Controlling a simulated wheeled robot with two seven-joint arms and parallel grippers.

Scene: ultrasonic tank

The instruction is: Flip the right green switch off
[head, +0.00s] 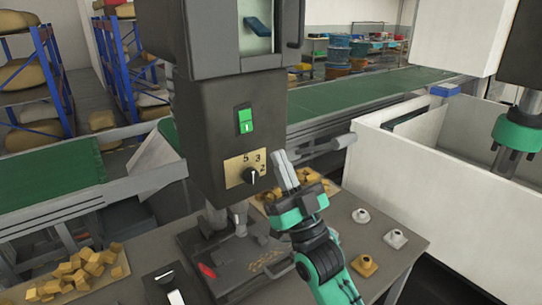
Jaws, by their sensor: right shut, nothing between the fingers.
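One green rocker switch (245,120) shows on the front of the dark machine column (205,140), in the upper middle of the head view. Its lower half is brighter and bears a white mark. A dial (252,175) on a tan plate with numbers sits below it. My right gripper (284,160) is shut and empty, fingers pointing up, to the right of the dial and lower than the switch. It is apart from the switch in the picture. My left gripper is not in view.
A table (345,235) below holds yellow-brown blocks (85,270) at left and small knob-like parts (394,238) at right. A black switch box (168,282) is at the front. A white-walled enclosure (400,185) stands at right. Green conveyors (340,92) run behind.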

